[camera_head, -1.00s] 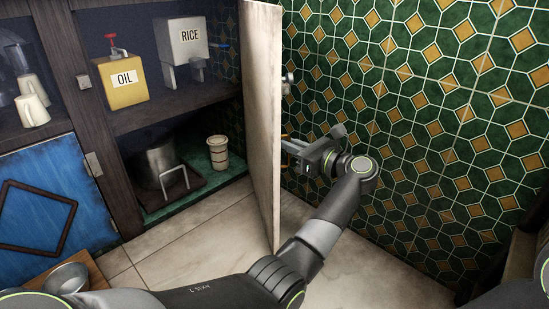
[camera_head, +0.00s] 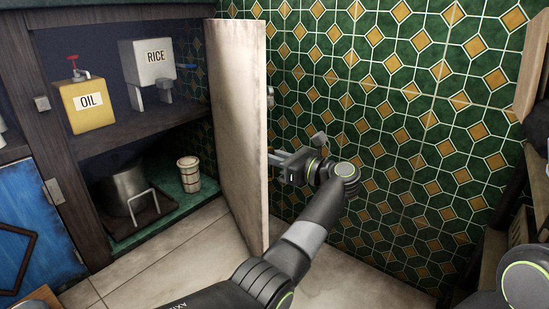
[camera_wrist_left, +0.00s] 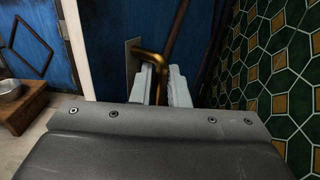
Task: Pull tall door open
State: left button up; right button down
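The tall door (camera_head: 240,125) stands swung out from the cabinet's right side, with its pale inner face showing in the head view. Its blue outer face (camera_wrist_left: 105,40) and brass handle (camera_wrist_left: 150,56) show in the left wrist view. My left gripper (camera_head: 273,160) is on the outer side of the door, near its free edge, partly hidden by the door. In the left wrist view the two pale fingers of my left gripper (camera_wrist_left: 163,85) sit close on either side of the brass handle, shut on it. My right gripper is out of view.
The open cabinet holds an oil canister (camera_head: 88,103), a rice dispenser (camera_head: 150,70), a pot (camera_head: 125,187) and a small ribbed cup (camera_head: 189,174). A blue cabinet door (camera_head: 38,225) is at the left. A tiled wall (camera_head: 420,130) stands close on the right.

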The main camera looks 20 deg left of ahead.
pick_arm(q)
jog(key=shift+o, duration=1.4)
jog(key=shift+a, duration=0.15)
jog(key=shift+d, duration=0.2)
jog(key=p+v, duration=0.4)
jog(key=v, duration=1.3)
jog(key=shift+d, duration=0.15)
jog(key=shift+c, duration=0.4)
